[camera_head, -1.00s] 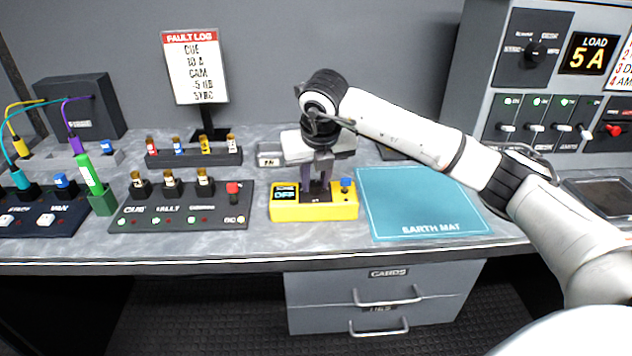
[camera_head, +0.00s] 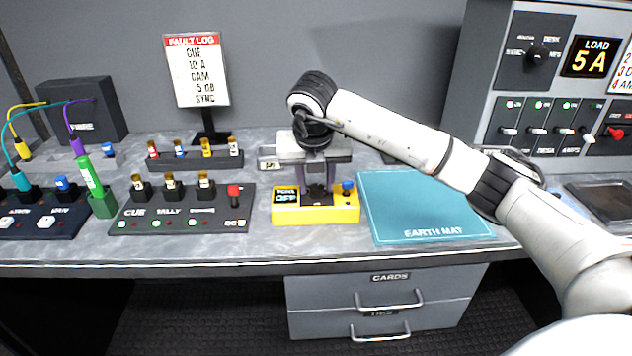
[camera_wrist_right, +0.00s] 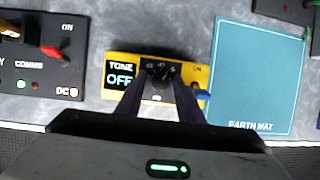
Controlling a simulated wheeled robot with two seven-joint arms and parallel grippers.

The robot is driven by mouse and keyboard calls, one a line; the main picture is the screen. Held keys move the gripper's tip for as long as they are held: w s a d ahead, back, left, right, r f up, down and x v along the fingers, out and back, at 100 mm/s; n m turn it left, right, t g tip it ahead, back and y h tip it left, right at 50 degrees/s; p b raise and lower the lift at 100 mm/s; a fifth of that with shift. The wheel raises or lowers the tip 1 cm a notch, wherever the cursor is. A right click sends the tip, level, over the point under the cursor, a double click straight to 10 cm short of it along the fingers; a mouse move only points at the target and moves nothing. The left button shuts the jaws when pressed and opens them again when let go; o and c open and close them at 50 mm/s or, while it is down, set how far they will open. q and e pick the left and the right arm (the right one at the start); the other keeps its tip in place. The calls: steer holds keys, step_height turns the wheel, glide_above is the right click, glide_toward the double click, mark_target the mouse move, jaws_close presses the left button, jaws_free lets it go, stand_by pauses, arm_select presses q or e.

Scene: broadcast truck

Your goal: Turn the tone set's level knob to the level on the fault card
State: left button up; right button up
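The yellow tone set (camera_head: 345,215) stands on the bench, its display (camera_head: 286,197) reading TONE OFF; it also shows in the wrist view (camera_wrist_right: 197,104). Its dark level knob (camera_wrist_right: 160,72) sits in the middle of its top, with a blue-capped switch (camera_head: 348,187) to its right. My right gripper (camera_head: 318,188) points down over the tone set, its two fingers at either side of the knob. Whether they press on it I cannot tell; the fingers partly hide the knob's scale. The fault card (camera_head: 198,75) on a stand has a line reading about 5 dB, sign unclear. My left gripper is out of view.
A black panel (camera_head: 200,213) with plugs and a red switch lies left of the tone set. A blue-green earth mat (camera_head: 420,205) lies flat close on its right. A rack of coloured plugs (camera_head: 195,160) stands behind the panel. A grey cabinet (camera_head: 480,100) stands at the right.

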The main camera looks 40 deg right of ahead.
steer(key=shift+o, duration=0.5)
steer(key=v, duration=1)
steer(key=shift+b, duration=0.35)
steer(key=shift+r, duration=0.15)
